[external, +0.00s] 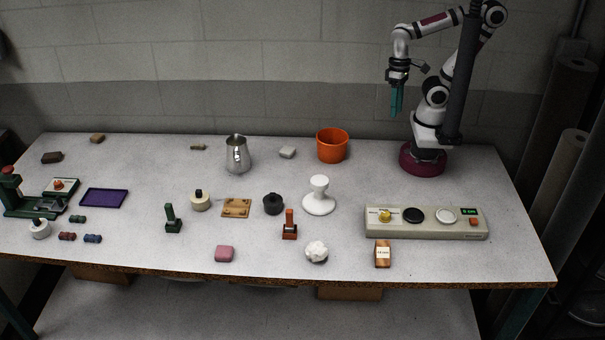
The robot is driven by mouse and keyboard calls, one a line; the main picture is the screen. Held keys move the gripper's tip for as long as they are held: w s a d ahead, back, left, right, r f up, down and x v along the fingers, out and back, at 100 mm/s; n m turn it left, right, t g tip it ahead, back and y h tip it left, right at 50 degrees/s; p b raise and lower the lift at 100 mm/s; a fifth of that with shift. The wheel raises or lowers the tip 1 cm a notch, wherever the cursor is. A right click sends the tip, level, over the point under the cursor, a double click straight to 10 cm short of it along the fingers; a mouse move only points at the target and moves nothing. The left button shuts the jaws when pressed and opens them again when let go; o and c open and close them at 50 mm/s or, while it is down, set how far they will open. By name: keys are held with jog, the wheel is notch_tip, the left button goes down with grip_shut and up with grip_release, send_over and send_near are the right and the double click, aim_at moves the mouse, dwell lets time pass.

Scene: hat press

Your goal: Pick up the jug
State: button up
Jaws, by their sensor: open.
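The jug (237,156) is a shiny silver metal pitcher. It stands upright toward the back of the table, left of the orange bucket. My gripper (397,112) has teal fingers and hangs pointing down above the back right of the table. It is open and empty, well to the right of the jug and higher than it. The gap between the fingers is hard to make out at this size.
An orange bucket (332,146) and a pale block (287,152) stand between the jug and my arm. A white pedestal (319,197) and a control panel (426,222) are nearer the front. Several small items lie across the table. The table's back left is mostly clear.

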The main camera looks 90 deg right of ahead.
dwell(0.3)
jog(key=shift+c, duration=0.8)
jog(key=n+t, duration=1.3)
jog(key=t, duration=0.1)
send_near(237, 166)
jog(key=shift+h, duration=0.3)
jog(key=x, duration=1)
jog(key=shift+d+f, duration=0.1)
jog(key=shift+f, duration=0.15)
grip_shut()
